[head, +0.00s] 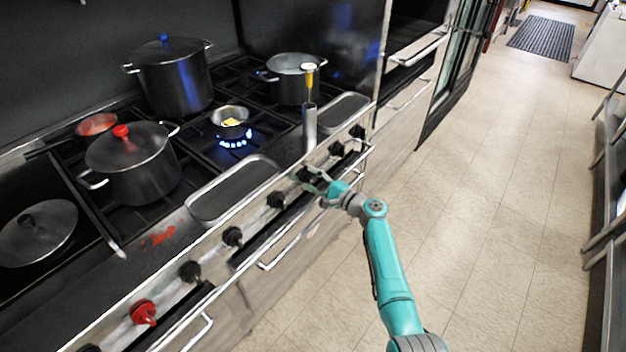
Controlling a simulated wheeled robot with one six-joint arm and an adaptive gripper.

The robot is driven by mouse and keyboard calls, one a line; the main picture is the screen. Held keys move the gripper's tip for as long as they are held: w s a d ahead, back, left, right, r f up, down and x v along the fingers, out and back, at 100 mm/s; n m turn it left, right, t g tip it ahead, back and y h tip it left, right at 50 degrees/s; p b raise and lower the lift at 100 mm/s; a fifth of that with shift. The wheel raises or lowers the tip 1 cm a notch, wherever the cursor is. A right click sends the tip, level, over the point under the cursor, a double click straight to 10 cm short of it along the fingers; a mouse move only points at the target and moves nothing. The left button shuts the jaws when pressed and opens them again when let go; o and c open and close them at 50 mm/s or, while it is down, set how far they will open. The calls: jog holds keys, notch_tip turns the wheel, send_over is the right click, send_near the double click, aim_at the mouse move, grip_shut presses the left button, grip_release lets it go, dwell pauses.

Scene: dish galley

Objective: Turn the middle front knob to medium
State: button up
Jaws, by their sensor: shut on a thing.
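A row of knobs runs along the front panel of the stove (255,222). My gripper (308,178) is at the panel, shut on one of the black front knobs, which its fingers mostly hide. Other black knobs stand to its left, the closest one (276,200) clear of my gripper, and to its right, the closest one (337,148). The held knob's pointer and setting cannot be read. A burner with a blue flame (235,141) burns under a small pan (230,122) holding something yellow.
A red knob (144,312) is at the lower left. A tall pot (175,78), a red-knobbed pot (132,165) and an open pot (293,80) stand on the grates. A steel cylinder (309,128) stands behind my gripper. Handle rails (277,255) run below the knobs. The floor (490,190) right is clear.

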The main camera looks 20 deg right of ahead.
jog(key=shift+a+n, duration=0.1)
jog(key=shift+n, duration=0.3)
jog(key=o, duration=1.2)
jog(key=shift+s, duration=0.1)
jog(key=shift+s+d, duration=0.3)
jog(key=shift+d, duration=0.05)
jog(key=v, duration=1.1)
